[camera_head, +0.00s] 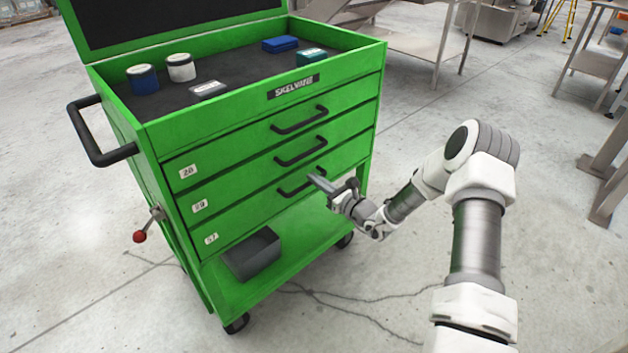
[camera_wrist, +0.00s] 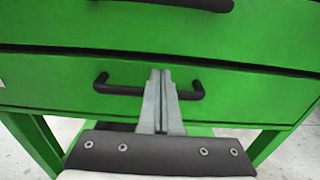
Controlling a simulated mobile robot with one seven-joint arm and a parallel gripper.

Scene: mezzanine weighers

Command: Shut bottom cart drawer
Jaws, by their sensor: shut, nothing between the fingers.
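The green cart (camera_head: 240,150) has three drawers with black bar handles. The bottom drawer (camera_head: 240,222), labelled 57, looks flush or nearly flush with the two above; I cannot tell whether a small gap is left. Its handle (camera_head: 301,182) shows in the head view, and the handle (camera_wrist: 118,88) spans the middle of the wrist view. My gripper (camera_head: 318,181) is shut and empty, with its fingers (camera_wrist: 160,78) together in front of the handle's middle and hiding part of it. Whether the fingertips touch it I cannot tell.
The lower shelf (camera_head: 300,235) of the cart holds a grey bin (camera_head: 252,254). A side handle (camera_head: 95,135) and a red-knobbed lever (camera_head: 140,236) stick out at left. Tins and boxes lie on top.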

